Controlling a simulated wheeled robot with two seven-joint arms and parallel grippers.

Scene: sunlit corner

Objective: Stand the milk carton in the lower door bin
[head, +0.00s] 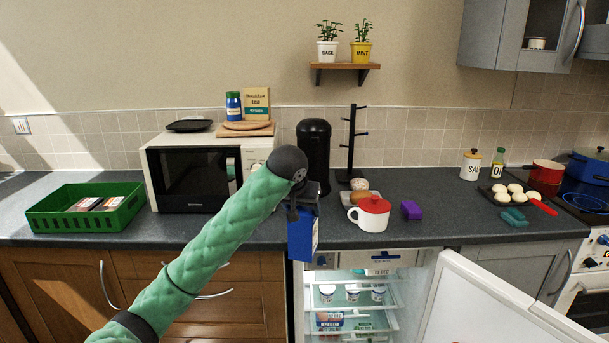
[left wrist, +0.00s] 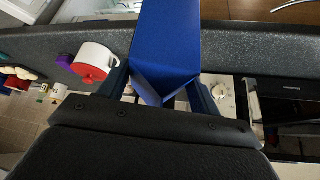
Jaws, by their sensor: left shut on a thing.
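The milk carton, a blue box with a white side panel (head: 302,238), hangs from my left gripper (head: 303,195) in front of the counter edge, above the open fridge. In the left wrist view the blue carton (left wrist: 166,45) sits between the two fingers of my left gripper (left wrist: 163,85), which is shut on it. The fridge door (head: 480,300) is swung open to the right. The lower door bin cannot be made out. The fridge shelves (head: 350,308) below hold several tubs and packs. My right gripper is not in view.
A white pot with a red lid (head: 372,214) and a purple block (head: 411,210) stand on the counter right of the carton. A green crate (head: 85,210) and a microwave (head: 195,175) stand to the left. The space before the open fridge looks free.

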